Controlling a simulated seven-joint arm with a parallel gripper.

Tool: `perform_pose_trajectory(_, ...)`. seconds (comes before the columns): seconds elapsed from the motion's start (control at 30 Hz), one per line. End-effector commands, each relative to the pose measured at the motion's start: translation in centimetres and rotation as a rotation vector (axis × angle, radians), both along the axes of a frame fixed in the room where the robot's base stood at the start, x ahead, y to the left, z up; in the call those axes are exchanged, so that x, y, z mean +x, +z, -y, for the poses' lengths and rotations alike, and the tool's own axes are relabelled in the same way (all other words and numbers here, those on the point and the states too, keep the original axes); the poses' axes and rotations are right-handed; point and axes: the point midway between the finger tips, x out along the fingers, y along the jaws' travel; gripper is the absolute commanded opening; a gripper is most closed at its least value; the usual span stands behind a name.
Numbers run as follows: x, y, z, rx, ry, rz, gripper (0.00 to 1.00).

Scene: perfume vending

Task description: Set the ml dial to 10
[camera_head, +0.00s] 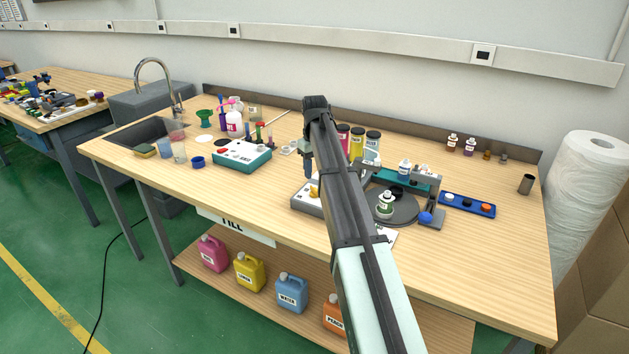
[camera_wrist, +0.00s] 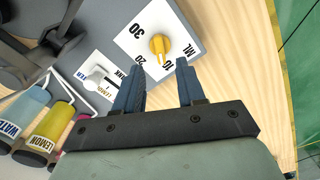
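The ml dial is a yellow knob (camera_wrist: 158,45) on a white plate marked 30, 20, 10 and ML, set on a grey box (camera_head: 304,204). In the wrist view its narrow end seems to face the 10 mark, though the exact setting is hard to read. The knob also shows in the head view (camera_head: 314,191). My gripper (camera_wrist: 161,66) is open, its two blue fingers apart with nothing between them. The fingertips are close to the knob's plate, with the knob just beyond them. In the head view my arm hides part of the box.
A white selector (camera_wrist: 97,76) with a lemon label sits beside the dial. Blue (camera_wrist: 27,105) and yellow (camera_wrist: 51,127) bottles stand near it. In the head view, a dark round turntable (camera_head: 404,208) lies right of my arm. The table front left of the box is clear.

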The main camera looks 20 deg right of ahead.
Motion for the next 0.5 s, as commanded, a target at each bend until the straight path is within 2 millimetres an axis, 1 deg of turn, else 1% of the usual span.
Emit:
perform_pose_trajectory(0.03,0.2,1.2,0.0,0.000,0.000,0.002,0.39)
perform_pose_trajectory(0.2,0.2,4.2,0.0,0.000,0.000,0.002,0.39)
perform_pose_trajectory(0.3,0.1,5.6,0.0,0.000,0.000,0.001,0.39)
perform_pose_trajectory(0.5,0.1,7.3,0.0,0.000,0.001,0.001,0.39)
